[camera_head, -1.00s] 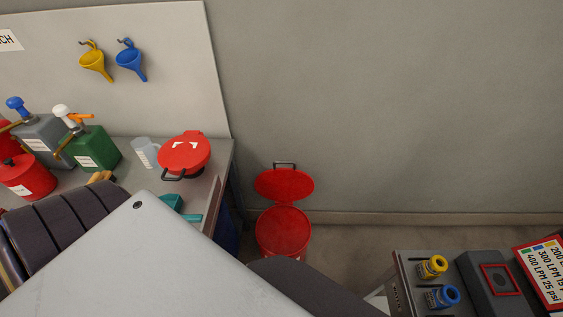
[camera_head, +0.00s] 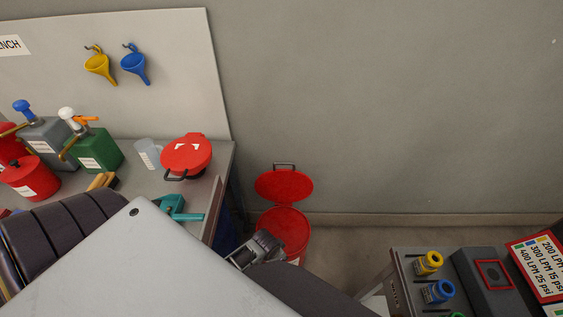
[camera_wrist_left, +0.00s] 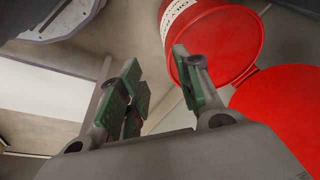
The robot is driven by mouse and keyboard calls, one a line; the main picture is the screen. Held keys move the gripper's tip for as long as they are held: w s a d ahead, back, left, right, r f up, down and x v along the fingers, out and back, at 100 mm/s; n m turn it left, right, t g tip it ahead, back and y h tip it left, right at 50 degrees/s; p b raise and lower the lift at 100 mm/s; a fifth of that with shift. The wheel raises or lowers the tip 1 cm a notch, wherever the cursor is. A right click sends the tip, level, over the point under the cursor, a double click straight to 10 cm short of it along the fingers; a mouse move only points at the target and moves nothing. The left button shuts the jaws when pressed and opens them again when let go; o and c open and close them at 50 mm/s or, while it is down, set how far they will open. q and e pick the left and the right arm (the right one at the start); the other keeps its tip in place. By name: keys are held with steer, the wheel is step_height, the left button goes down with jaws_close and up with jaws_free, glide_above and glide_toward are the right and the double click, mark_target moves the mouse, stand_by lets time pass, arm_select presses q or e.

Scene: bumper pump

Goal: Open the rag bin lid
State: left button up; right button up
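The red rag bin (camera_head: 297,238) stands on the floor past the bench end. Its round red lid (camera_head: 284,186) is raised and tilted back behind the opening, with a dark handle at its top. My left gripper (camera_head: 254,251) is at the bin's near left side, covering part of it. In the left wrist view the gripper (camera_wrist_left: 160,88) is open, with nothing between its green pads. The bin (camera_wrist_left: 228,45) is beside the right finger there, and the lid (camera_wrist_left: 285,115) is at the right edge. Whether that finger touches the bin cannot be told. My right gripper is not in view.
The bench (camera_head: 140,184) at left holds a red lidded can (camera_head: 186,155), pump cans, a clear jug (camera_head: 149,153) and a teal tool (camera_head: 178,208). A stand with yellow and blue fittings (camera_head: 428,263) is at lower right. Floor right of the bin is clear.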

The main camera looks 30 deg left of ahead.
arm_select(q)
steer(key=w+a+r+m, duration=0.3)
steer(key=w+r, duration=0.4)
steer(key=m+t+h, duration=0.2)
steer(key=m, duration=0.5)
glide_toward(284, 163)
steer(key=v, duration=0.6)
steer(key=shift+a+f+p, duration=0.1)
steer(key=shift+a+p, duration=0.05)
steer(key=shift+p, duration=0.25)
steer(key=shift+w+f+n, duration=0.1)
steer(key=shift+f+n, duration=0.05)
steer(key=shift+n, duration=0.15)
steer(key=shift+x, duration=6.75)
jaws_close()
